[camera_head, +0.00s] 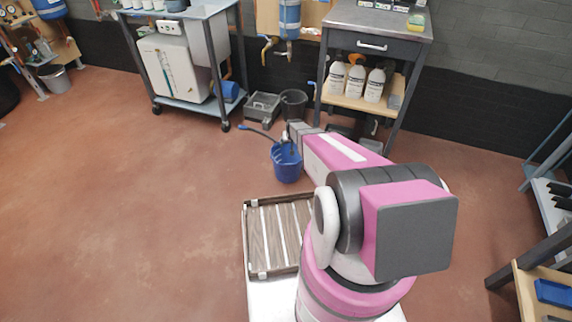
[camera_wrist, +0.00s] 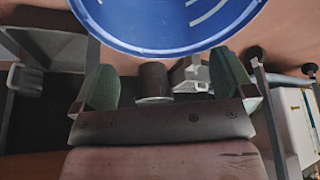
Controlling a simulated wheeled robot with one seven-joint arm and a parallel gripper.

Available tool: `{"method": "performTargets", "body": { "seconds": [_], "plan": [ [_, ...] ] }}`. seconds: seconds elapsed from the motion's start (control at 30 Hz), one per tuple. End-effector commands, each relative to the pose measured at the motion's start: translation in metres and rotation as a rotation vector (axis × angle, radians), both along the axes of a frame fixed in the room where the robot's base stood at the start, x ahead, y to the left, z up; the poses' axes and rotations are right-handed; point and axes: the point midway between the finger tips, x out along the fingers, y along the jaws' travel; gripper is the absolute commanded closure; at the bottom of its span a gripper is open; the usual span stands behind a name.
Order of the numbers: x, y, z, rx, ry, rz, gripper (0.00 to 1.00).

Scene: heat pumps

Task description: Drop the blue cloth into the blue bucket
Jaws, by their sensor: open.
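The blue bucket (camera_head: 286,165) stands on the floor near the middle of the head view, just beyond my tray. In the wrist view the bucket (camera_wrist: 165,45) fills the top edge, with its curved wall and pale streaks showing. My gripper (camera_wrist: 166,72) is open, its two greenish fingers wide apart beside the bucket, with nothing held between them. In the head view my arm reaches over to the bucket and partly hides its right side. I cannot make out the blue cloth for certain; the bucket's inside is only partly visible.
A black bin (camera_head: 293,104) and a grey toolbox (camera_head: 262,108) stand behind the bucket. A workbench (camera_head: 376,20) with white bottles is at the back right, a wheeled cart (camera_head: 190,103) at the back left. A dark thin item (camera_head: 258,131) lies left of the bucket. The floor at left is clear.

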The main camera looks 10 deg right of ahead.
Motion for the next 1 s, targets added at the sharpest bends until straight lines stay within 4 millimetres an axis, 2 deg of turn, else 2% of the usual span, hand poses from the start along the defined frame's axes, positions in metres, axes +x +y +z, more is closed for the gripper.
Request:
{"method": "performTargets", "body": {
  "seconds": [0.27,0.63,0.8,1.0],
  "plan": [
    [-0.013,0.000,0.027,0.000,-0.002,0.000,0.00],
    [-0.038,0.000,0.088,0.000,-0.001,0.000,0.00],
    [-0.041,0.000,0.099,0.000,0.000,0.000,0.00],
    [-0.041,0.000,0.098,0.000,0.000,0.000,0.00]
  ]
}}
